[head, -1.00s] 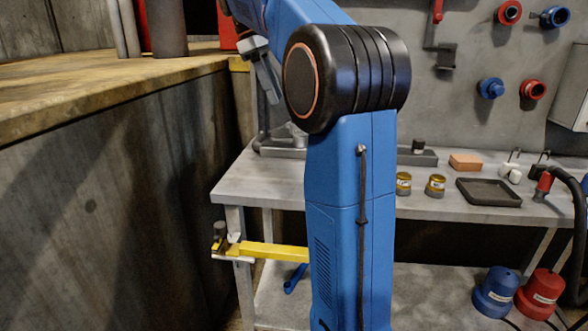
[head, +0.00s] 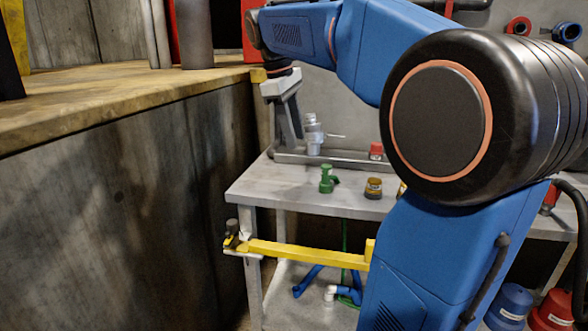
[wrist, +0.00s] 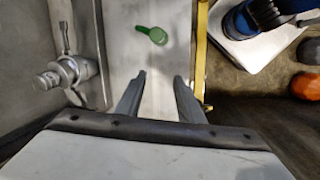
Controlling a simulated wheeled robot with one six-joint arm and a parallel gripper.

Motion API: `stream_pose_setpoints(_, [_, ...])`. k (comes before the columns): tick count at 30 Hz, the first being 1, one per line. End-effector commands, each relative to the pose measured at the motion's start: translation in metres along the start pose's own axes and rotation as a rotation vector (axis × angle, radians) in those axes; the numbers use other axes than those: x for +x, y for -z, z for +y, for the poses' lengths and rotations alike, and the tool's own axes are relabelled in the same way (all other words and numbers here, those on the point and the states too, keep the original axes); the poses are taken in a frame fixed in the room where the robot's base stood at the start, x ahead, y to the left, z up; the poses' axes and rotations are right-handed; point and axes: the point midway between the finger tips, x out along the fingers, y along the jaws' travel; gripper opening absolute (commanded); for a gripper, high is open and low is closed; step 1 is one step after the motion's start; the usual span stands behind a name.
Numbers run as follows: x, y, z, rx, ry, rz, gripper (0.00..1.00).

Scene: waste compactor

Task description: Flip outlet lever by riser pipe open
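A silver valve-like fitting (head: 314,138) stands at the back left of the grey bench, with a thin rod sticking out to its right. In the wrist view the fitting (wrist: 66,76) is at the left, with a slim lever-like part (wrist: 66,38) beside it. I cannot tell for sure whether this is the outlet lever, and no pipe is clearly recognisable as the riser. My gripper (head: 290,118) points down over the bench's left end, left of the fitting. In the wrist view its fingers (wrist: 160,78) are apart with nothing between them.
A green fitting (head: 327,180) and a brass-topped jar (head: 373,188) stand on the bench. A yellow bar (head: 305,254) runs along the bench front. A concrete wall with a wooden top (head: 110,100) borders the left. Blue and white pipe (head: 331,294) shows below.

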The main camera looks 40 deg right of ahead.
Motion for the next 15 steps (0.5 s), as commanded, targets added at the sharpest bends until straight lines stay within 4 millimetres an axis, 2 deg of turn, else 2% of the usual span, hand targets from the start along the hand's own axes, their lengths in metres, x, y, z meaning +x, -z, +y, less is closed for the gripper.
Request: stream_pose_setpoints(15, [0.037,-0.012,-0.067,0.118,-0.02,0.121,0.34])
